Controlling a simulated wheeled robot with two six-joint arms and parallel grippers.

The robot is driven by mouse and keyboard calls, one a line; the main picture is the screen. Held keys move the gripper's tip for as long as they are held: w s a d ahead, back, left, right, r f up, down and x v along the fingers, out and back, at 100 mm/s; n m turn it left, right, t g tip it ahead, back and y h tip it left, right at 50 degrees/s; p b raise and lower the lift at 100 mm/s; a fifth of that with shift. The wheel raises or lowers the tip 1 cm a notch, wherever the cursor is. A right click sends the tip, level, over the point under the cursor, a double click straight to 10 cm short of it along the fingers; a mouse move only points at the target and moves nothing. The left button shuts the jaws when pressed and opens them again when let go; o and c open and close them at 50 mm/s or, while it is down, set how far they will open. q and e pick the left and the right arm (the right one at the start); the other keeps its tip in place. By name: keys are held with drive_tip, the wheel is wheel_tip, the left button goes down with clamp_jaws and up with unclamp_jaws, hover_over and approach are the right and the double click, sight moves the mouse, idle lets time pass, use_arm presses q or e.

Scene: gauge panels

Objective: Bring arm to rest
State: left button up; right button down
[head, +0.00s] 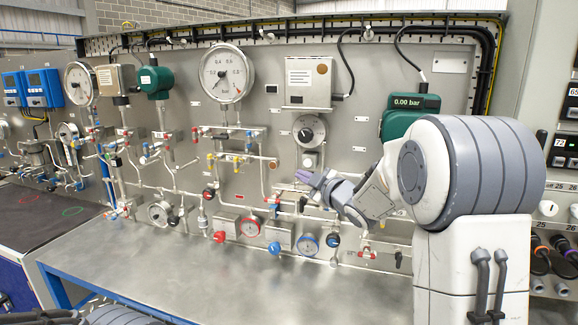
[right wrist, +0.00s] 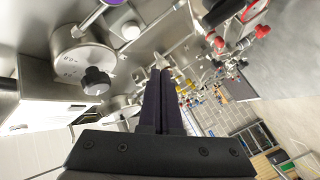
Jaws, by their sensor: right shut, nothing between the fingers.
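My right gripper (head: 311,178) is in front of the gauge panel, right of the middle in the head view. Its arm comes in from the right and reaches left. In the right wrist view, the two dark fingers (right wrist: 162,75) lie together, shut and empty. A dial with a black knob (right wrist: 96,80) shows left of the fingers in that view. The same dial (head: 309,130) is above the gripper in the head view. I cannot tell whether the gripper touches any pipework. A piece of my left arm shows at the bottom left of the head view; its gripper is not seen.
The metal panel (head: 350,125) carries gauges, pipes and valves with red and blue handles. A green 0.00 bar display (head: 410,115) is near my right arm. The steel bench (head: 250,285) below is clear. Tool holders (head: 553,250) stand at the far right.

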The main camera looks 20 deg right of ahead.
drive_tip(key=s+a+f+m+g+h, duration=0.1)
drive_tip(key=s+a+f+m+g, duration=0.1)
drive_tip(key=s+a+f+g, duration=0.35)
drive_tip(key=s+a+f+m+g+h, duration=0.1)
drive_tip(key=s+a+f+m+g, duration=0.15)
drive_tip(key=s+a+f, duration=0.65)
drive_tip(key=s+a+f+g, duration=0.2)
drive_tip(key=s+g, duration=0.2)
drive_tip(key=s, duration=1)
drive_tip(key=s+a+f+g, duration=0.2)
drive_tip(key=s+a+g, duration=0.1)
drive_tip(key=s, duration=1.1)
drive_tip(key=shift+s+a+f+g+h+b, duration=0.2)
drive_tip(key=shift+g+h+b, duration=0.15)
drive_tip(key=shift+g, duration=0.55)
